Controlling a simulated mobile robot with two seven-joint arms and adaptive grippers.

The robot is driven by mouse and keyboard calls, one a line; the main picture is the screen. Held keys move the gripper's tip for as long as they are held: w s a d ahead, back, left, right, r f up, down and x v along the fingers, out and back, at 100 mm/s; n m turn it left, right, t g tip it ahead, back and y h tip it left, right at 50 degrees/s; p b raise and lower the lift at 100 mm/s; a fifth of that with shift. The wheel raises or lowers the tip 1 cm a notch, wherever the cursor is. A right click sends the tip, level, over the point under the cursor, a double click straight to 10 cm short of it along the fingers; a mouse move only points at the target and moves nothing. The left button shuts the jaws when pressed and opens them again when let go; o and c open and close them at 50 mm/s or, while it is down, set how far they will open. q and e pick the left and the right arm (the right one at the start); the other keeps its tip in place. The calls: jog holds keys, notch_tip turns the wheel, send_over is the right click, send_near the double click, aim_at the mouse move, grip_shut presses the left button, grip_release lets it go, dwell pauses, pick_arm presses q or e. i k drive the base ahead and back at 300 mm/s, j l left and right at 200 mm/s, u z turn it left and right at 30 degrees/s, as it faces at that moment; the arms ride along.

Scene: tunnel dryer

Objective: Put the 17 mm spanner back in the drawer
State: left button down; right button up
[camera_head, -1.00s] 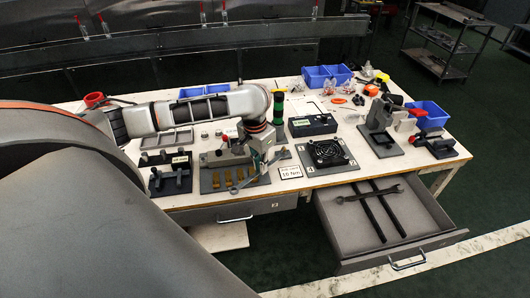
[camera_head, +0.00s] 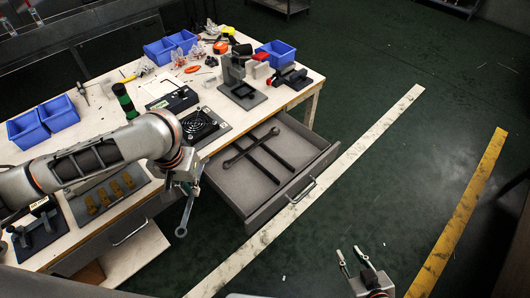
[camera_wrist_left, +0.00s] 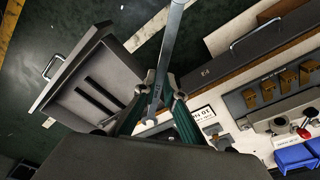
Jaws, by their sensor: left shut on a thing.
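My left gripper (camera_head: 186,182) is shut on a grey metal spanner (camera_head: 185,215), which hangs down past the table's front edge with its ring end lowest. In the left wrist view, the gripper (camera_wrist_left: 163,98) grips the spanner (camera_wrist_left: 173,42) between its fingers. The size marking cannot be read. The open grey drawer (camera_head: 245,212) is to the right of the held spanner. Another, dark spanner (camera_head: 251,147) lies in the drawer across two dark bars. My right gripper (camera_head: 350,254) is open and empty over the floor, in front of the drawer.
The fan on its plate (camera_head: 199,126) stands on the table behind the drawer. A closed drawer with a handle (camera_head: 130,232) is to the left. A vise-like stand (camera_head: 238,80) and blue bins (camera_head: 158,50) are further back. The drawer's front and right part is clear.

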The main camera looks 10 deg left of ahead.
aim_at(276, 167)
jog(key=i+l, duration=1.25)
jog(key=l, duration=0.2)
jog(key=i+l+u, duration=0.35)
jog(key=l+u, duration=0.2)
jog(key=u, duration=1.15)
